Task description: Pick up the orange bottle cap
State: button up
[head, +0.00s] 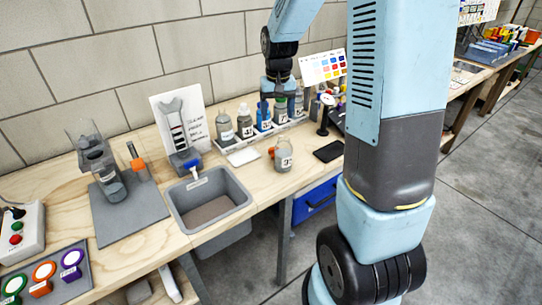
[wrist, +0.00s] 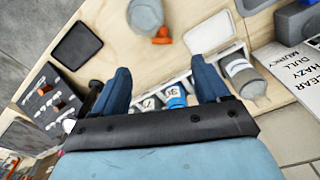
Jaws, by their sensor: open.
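The small orange bottle cap (head: 271,152) lies on the wooden bench, just left of a clear labelled bottle (head: 285,158). In the wrist view the orange cap (wrist: 163,38) shows beside the bottle (wrist: 146,15), near the top; I cannot tell whether they touch. My gripper (head: 279,101) is above the row of bottles at the back of the bench, behind the cap. In the wrist view my gripper (wrist: 160,66) has its two blue fingers spread with nothing held between them. The cap is beyond the fingertips.
A white rack (head: 255,138) of several bottles stands under my gripper. A white pad (head: 243,156) and a black pad (head: 329,151) lie either side of the cap. A grey basin (head: 222,181) is set at the front left.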

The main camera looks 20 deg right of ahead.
jog(key=f, duration=0.5)
jog(key=w+f, duration=0.1)
jog(key=f, duration=1.1)
jog(key=shift+w+f, duration=0.1)
jog(key=shift+w, duration=0.25)
jog(key=shift+c, duration=0.2)
jog(key=c, duration=1.1)
